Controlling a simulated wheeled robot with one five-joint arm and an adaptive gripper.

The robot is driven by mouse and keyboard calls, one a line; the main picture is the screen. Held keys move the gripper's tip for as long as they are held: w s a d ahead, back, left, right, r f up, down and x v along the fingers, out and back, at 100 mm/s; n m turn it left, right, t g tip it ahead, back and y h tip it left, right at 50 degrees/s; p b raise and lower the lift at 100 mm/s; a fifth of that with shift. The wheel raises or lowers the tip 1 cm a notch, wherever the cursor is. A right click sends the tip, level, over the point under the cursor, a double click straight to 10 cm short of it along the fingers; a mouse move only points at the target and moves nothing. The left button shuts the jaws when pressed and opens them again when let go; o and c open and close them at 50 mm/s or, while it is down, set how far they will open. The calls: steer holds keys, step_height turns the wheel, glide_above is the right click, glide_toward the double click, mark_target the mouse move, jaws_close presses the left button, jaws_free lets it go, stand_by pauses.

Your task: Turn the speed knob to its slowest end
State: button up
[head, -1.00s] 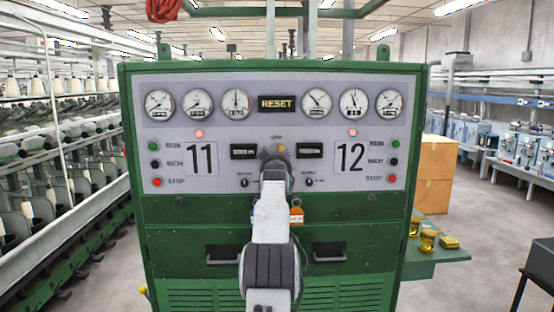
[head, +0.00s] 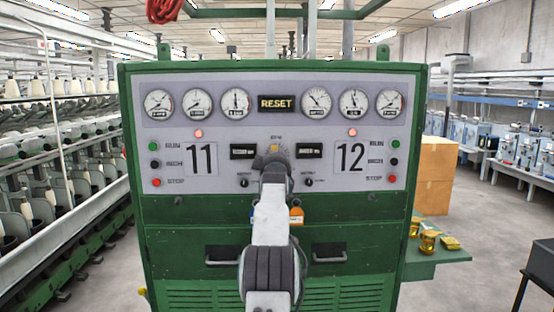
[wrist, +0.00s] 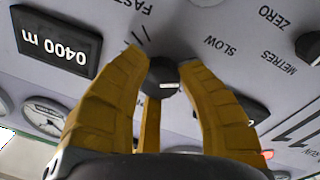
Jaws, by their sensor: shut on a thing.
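The speed knob (wrist: 164,77) is a small dark round knob on the pale panel (wrist: 205,20), seen in the wrist view. Short dark tick marks lie near the left fingertip. In the head view my arm covers the knob, in the middle of the green machine's panel (head: 225,140).
In the head view, dials, lamps and buttons surround the arm. Cardboard boxes (head: 437,165) stand behind the machine's right side.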

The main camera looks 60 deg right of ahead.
steer(key=shift+a+r, duration=0.1)
steer(key=shift+r, duration=0.3)
steer(key=o, duration=0.8)
steer(key=shift+w, duration=0.15)
steer(key=o, duration=0.4)
steer(key=shift+f, duration=0.3)
steer(key=shift+v, duration=5.95)
steer(key=shift+o, duration=0.3)
